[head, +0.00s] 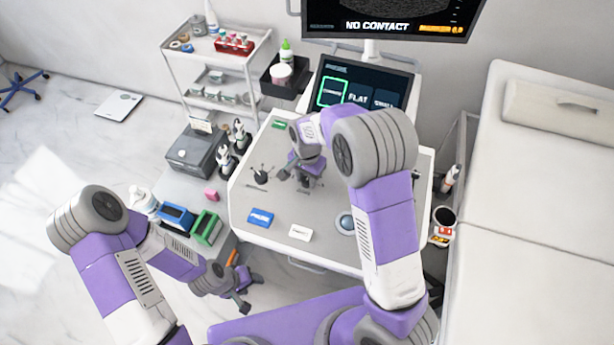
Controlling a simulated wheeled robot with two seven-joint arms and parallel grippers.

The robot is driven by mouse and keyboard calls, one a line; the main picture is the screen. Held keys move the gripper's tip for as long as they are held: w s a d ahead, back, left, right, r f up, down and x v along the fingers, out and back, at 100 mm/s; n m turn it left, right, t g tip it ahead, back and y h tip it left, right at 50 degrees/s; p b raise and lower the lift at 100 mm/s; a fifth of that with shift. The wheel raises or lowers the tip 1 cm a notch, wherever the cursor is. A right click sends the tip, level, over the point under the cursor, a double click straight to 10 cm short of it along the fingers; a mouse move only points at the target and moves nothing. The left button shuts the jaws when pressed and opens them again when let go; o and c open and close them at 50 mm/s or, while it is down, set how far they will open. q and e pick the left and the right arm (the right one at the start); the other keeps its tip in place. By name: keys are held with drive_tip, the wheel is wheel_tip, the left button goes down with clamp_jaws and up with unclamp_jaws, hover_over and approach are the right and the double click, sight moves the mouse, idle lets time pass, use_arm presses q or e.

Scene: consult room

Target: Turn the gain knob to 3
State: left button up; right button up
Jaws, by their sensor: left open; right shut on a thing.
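My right gripper (303,180) reaches down onto the grey top of the console (330,215) near its middle. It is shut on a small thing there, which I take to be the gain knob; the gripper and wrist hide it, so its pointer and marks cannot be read. My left gripper (243,297) is open and empty, low beside the console's front left corner. The upper monitor (390,15) reads "NO CONTACT", with a small orange label at its right that is hard to read. The lower screen (362,88) has a green-outlined box and the word "FLAT".
Blue (261,218) and white (300,233) labelled pieces and a round disc (346,224) lie on the console. A small dark stand (262,172) is left of my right gripper. A white shelf cart (215,60) stands behind left; an exam couch (540,200) is at right.

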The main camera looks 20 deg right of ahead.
sight(307, 180)
drive_tip(key=o, duration=1)
drive_tip(key=shift+o, duration=0.2)
wheel_tip(307, 180, up, 8)
drive_tip(key=shift+f+p, duration=0.15)
drive_tip(key=shift+p, duration=0.5)
